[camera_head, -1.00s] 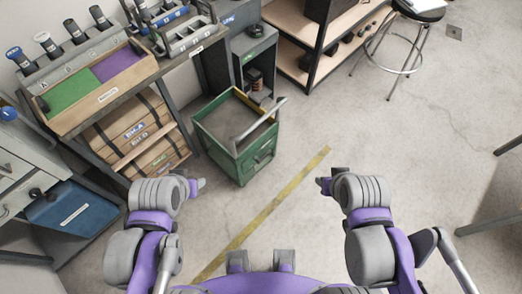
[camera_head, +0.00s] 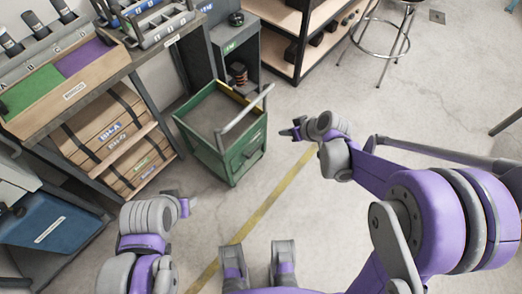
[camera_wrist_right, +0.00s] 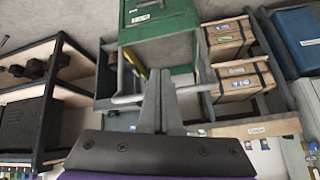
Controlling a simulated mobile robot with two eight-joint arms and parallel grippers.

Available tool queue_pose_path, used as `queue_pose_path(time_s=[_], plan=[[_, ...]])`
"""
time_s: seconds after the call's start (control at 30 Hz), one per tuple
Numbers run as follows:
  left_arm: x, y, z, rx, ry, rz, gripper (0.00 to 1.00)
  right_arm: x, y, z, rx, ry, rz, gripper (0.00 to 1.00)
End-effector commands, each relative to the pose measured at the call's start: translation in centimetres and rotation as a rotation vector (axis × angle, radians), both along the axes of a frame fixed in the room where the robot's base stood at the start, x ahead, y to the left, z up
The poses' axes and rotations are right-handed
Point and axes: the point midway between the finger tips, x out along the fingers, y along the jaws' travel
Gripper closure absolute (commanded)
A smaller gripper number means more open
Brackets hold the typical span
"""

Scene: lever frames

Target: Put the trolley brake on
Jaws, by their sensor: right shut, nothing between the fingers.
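The green trolley (camera_head: 237,158) stands on the floor just left of the middle in the head view, an open-topped box with a pale grey push bar (camera_head: 245,108). Its green wall (camera_wrist_right: 158,54) fills the top middle of the right wrist view. No brake lever can be made out clearly. My right gripper (camera_head: 284,131) is right of the trolley and apart from it in the head view. In the right wrist view its fingers (camera_wrist_right: 160,85) are shut and empty. My left gripper (camera_head: 190,203) is below the trolley, and its fingers are too small to judge.
A workbench (camera_head: 135,60) with wooden cases (camera_head: 110,130) below stands left of the trolley. A grey cabinet (camera_head: 237,45) stands behind it. A shelf (camera_head: 283,50) and a stool (camera_head: 385,40) are further back. A yellow line (camera_head: 262,208) crosses the clear floor.

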Motion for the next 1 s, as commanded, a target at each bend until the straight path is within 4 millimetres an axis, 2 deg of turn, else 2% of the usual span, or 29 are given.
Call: queue_pose_path(time_s=[0.03,0.3,0.5,0.6,0.7,0.8,1.0], plan=[[0.0,0.0,-1.2,0.0,0.004,0.0,0.5,1.2,0.0,-2.4,0.011,-0.016,0.02,1.0],[0.0,0.0,-4.8,0.0,0.016,0.0,0.5,5.9,0.2,-12.4,0.062,-0.132,0.133,1.0],[0.1,0.0,-7.4,0.0,0.025,0.0,0.5,8.0,0.1,-20.2,0.089,-0.229,0.199,1.0],[0.2,0.0,-8.4,0.0,0.029,0.0,0.5,8.5,0.1,-23.2,0.099,-0.271,0.223,1.0],[0.2,0.0,-9.0,0.0,0.031,0.0,0.5,8.7,0.0,-25.4,0.104,-0.303,0.24,1.0],[0.3,0.0,-9.4,0.0,0.032,0.0,0.5,8.8,0.0,-26.6,0.107,-0.323,0.249,1.0],[0.3,0.0,-9.4,0.0,0.032,0.0,0.5,8.8,0.0,-27.1,0.108,-0.334,0.253,1.0]])
